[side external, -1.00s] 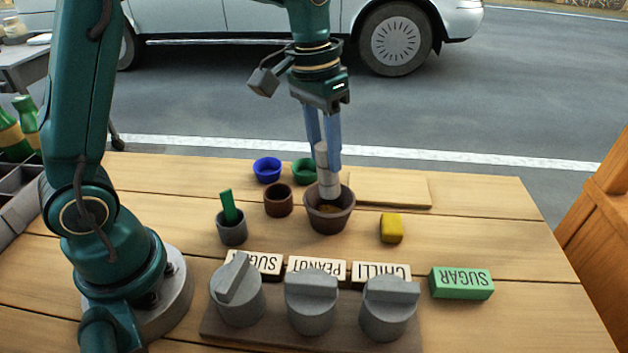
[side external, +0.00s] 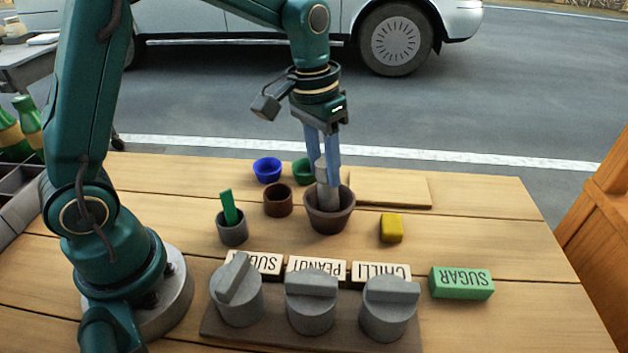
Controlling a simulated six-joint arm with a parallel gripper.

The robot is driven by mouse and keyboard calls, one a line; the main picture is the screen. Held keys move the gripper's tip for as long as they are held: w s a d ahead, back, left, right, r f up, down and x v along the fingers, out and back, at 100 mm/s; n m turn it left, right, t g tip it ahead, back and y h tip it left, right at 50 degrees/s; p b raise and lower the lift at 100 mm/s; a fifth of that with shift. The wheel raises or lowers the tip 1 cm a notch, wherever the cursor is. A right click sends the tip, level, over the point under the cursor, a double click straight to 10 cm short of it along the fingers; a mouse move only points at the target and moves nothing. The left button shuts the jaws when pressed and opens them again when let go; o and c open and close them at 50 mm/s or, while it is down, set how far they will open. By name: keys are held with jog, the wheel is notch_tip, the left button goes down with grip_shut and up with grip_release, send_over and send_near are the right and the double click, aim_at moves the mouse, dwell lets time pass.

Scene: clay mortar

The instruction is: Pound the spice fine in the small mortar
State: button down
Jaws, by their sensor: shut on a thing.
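My gripper (side external: 328,172) is shut on a grey pestle (side external: 328,200) and points straight down. The pestle's lower end is inside a brown clay mortar (side external: 329,220) in the middle of the table, and the fingertips are near the mortar's rim. The spice inside is hidden by the pestle and the rim. A smaller brown clay pot (side external: 278,201) stands just left of the mortar; I cannot tell what is in it.
A blue bowl (side external: 267,170) and a green bowl (side external: 303,172) stand behind. A grey cup (side external: 232,232) with a green stick is left. A yellow block (side external: 391,228) sits right.

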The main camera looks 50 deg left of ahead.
jog(key=shift+f, duration=0.25)
dwell(0.3)
jog(key=shift+f, duration=0.85)
jog(key=shift+r, duration=0.15)
jog(key=shift+r, duration=0.75)
jog(key=shift+f, duration=0.85)
jog(key=shift+r, duration=0.85)
